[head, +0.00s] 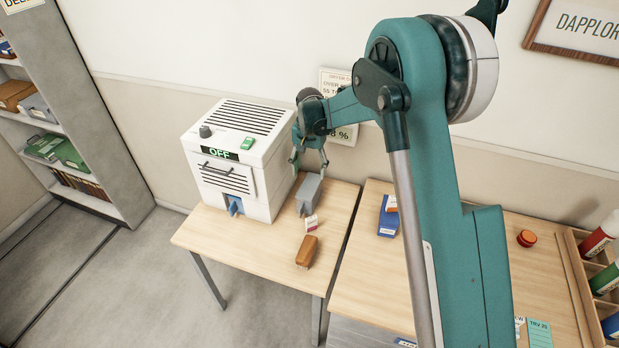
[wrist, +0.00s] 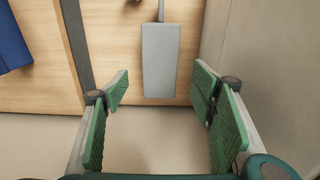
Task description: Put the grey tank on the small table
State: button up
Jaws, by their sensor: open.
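The grey tank (head: 311,190) stands on the left wooden table (head: 335,215), close to the right side of a white machine. In the wrist view the tank (wrist: 160,60) shows as a plain grey block with a thin stem at its upper end. My gripper (head: 309,166) is open and pointing down just above the tank. In the wrist view its green-padded fingers (wrist: 160,92) are spread wide, and the tank's near end lies ahead between them. I see no contact. I cannot tell which table is the small one.
The white machine (head: 237,165) reads OFF and has a blue part (head: 234,204) low in front. A small card (head: 311,224) and a brown block (head: 306,251) lie in front of the tank. A second table (head: 365,275) at right holds a blue box (head: 388,217).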

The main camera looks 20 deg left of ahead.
jog(key=shift+r, duration=1.35)
jog(key=s+d+r+t, duration=0.1)
jog(key=s+d+r, duration=0.2)
jog(key=d+r, duration=0.55)
jog(key=s+d+r+t+y, duration=0.1)
jog(key=s+d+r, duration=0.3)
jog(key=d+r, duration=0.45)
jog(key=s+d+r+t, duration=0.1)
jog(key=s+d+r, duration=0.2)
jog(key=d+r, duration=0.6)
jog(key=s+d+r+t, duration=0.2)
jog(key=s+d, duration=1.2)
jog(key=d, duration=0.2)
jog(key=s+d+f+t, duration=0.1)
jog(key=s+d+f, duration=0.1)
jog(key=s+d, duration=0.3)
jog(key=s+d+f+t+h, duration=0.1)
jog(key=s+d+f, duration=0.1)
jog(key=s+d, duration=0.3)
jog(key=s, duration=0.4)
jog(key=shift+s+f, duration=0.15)
jog(key=shift+s, duration=0.15)
